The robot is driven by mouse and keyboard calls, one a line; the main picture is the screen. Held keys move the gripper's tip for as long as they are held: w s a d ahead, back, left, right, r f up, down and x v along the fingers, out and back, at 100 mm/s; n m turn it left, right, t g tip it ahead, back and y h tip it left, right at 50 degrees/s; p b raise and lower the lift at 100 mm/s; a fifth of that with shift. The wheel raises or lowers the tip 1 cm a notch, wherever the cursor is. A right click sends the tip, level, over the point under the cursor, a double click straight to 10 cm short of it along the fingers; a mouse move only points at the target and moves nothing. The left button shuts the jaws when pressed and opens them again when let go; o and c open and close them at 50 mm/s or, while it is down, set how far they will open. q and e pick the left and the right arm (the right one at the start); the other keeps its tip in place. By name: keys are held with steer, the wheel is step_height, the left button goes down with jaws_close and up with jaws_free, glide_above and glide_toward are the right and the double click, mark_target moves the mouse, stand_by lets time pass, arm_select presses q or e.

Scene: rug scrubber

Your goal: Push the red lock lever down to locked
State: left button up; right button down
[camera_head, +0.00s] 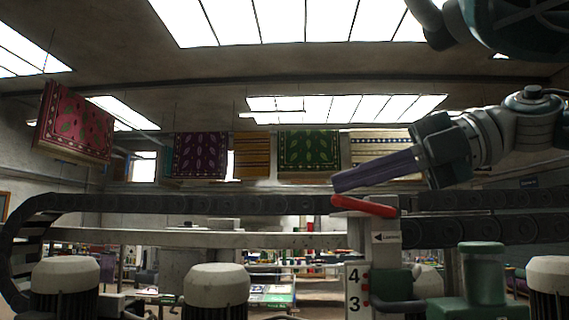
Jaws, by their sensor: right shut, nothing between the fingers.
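The red lock lever (365,207) sits at the top of a pale post in the camera_head view. It lies nearly level, its left end slightly higher than its right. My left gripper is not in view.
A dark chain conveyor rail (200,205) runs across behind the lever. A number plate (357,288) and a green machine part (481,275) stand below. White-capped motors (217,285) line the front. Rugs (310,152) hang at the back.

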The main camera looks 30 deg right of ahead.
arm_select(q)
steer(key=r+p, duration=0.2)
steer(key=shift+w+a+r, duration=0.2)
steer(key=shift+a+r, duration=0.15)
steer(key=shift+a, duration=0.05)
arm_select(e)
steer(key=shift+w+a+f+g+h, duration=0.15)
steer(key=shift+f+g+h, duration=0.15)
steer(key=shift+h, duration=0.3)
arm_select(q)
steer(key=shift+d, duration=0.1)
